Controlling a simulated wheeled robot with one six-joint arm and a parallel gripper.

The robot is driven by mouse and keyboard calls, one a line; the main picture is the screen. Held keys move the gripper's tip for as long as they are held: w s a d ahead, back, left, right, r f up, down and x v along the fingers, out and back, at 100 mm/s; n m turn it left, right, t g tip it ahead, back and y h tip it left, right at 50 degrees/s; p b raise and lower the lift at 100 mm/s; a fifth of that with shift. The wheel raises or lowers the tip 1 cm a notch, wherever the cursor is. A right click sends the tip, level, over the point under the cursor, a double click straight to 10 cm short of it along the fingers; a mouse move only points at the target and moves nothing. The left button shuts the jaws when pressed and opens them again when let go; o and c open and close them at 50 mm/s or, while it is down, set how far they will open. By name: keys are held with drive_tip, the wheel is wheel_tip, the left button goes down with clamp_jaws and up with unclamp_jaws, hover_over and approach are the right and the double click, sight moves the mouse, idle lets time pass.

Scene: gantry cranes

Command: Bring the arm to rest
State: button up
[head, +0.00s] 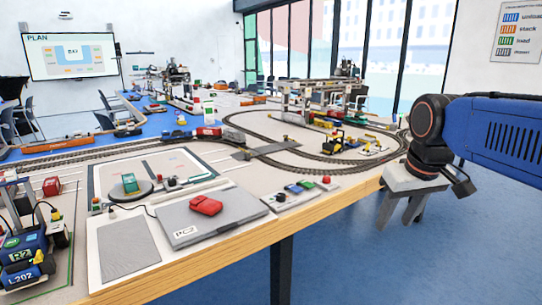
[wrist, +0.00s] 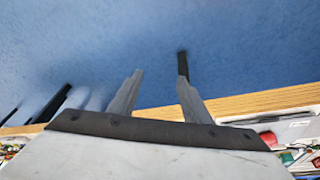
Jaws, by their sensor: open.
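My arm (head: 500,130) reaches in from the right in the head view, with its blue link roughly level. My gripper (head: 398,222) hangs at its end, fingers pointing down, beside the table's right edge and over the blue floor. In the wrist view my gripper (wrist: 157,82) shows two grey fingers spread apart with nothing between them.
The wooden table edge (head: 235,250) runs close to my gripper. The floor (head: 440,250) at the right is clear.

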drive_tip(key=s+f+m+t, duration=0.1)
drive_tip(key=s+f, duration=1.2)
drive_tip(key=f, duration=0.1)
drive_tip(key=shift+s+d+m, duration=0.4)
